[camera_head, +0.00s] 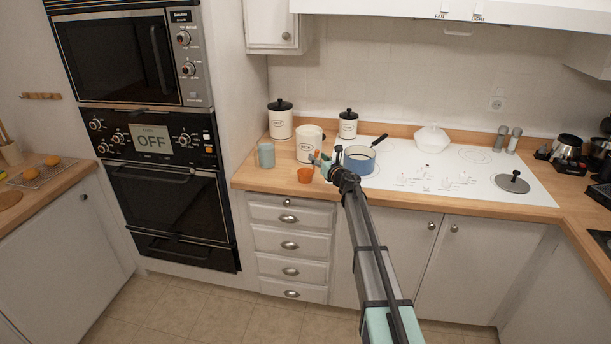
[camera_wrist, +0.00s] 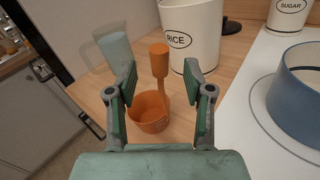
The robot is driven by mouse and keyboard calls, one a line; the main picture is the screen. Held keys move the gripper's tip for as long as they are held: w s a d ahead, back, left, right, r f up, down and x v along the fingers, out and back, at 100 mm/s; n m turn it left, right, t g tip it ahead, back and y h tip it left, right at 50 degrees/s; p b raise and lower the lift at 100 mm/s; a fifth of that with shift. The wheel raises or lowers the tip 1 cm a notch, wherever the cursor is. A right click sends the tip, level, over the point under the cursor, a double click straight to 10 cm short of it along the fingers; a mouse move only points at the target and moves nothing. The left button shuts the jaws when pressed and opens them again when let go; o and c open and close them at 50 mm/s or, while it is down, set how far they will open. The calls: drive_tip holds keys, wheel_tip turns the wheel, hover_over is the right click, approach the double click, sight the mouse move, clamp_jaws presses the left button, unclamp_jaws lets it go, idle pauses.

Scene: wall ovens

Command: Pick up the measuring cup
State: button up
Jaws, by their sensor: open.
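The orange measuring cup (camera_head: 305,175) stands on the wooden counter near its front edge, in front of the canisters. In the wrist view the measuring cup (camera_wrist: 150,112) lies between and beyond my fingers, with its handle rising upright from the far right side of the bowl. My gripper (camera_wrist: 163,88) is open and empty, its two green fingers spread to either side of the cup in the picture. In the head view my gripper (camera_head: 318,161) is just to the right of and above the cup. I cannot tell whether a finger touches it.
A RICE canister (camera_wrist: 195,35) stands close behind the cup. A pale blue-green mug (camera_head: 266,155) is to its left. A blue saucepan (camera_head: 359,163) sits to the right on the white cooktop (camera_head: 470,168). The counter's front edge is near the cup.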

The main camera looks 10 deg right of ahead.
drive_tip(key=x, duration=0.2)
drive_tip(key=shift+w+r, duration=0.1)
drive_tip(key=shift+w, duration=0.15)
clamp_jaws()
